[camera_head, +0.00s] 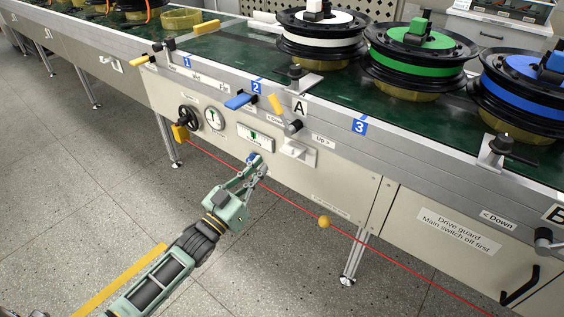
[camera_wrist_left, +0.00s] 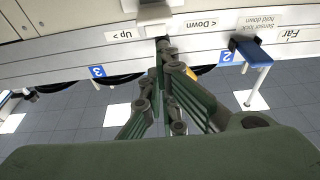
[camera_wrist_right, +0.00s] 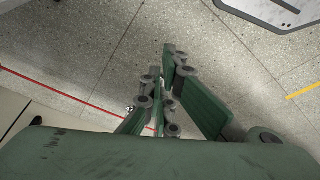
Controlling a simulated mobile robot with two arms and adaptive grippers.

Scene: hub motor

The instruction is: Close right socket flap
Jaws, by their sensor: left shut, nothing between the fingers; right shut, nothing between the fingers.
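A pale socket box with a projecting flap (camera_head: 293,148) is on the front panel of the conveyor, below the black-tipped lever. The flap sticks out from its plate. A pale projecting part, probably this flap, shows at the top of the left wrist view (camera_wrist_left: 154,14). My left gripper (camera_head: 256,160) is shut and empty, with its fingertips left of and slightly below the flap in the head view. A small blue part (camera_head: 251,157) shows at its fingertips; whether they touch is unclear. My right gripper (camera_wrist_right: 170,50) is shut and empty above the floor, outside the head view.
A blue lever (camera_head: 240,101), a yellow lever (camera_head: 276,104) and a black-tipped lever (camera_head: 293,127) project above the panel. A handwheel (camera_head: 187,117) and gauge (camera_head: 214,118) are to the left. A red cord (camera_head: 370,245) with a yellow ball (camera_head: 324,221) runs across the front. Spools stand above.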

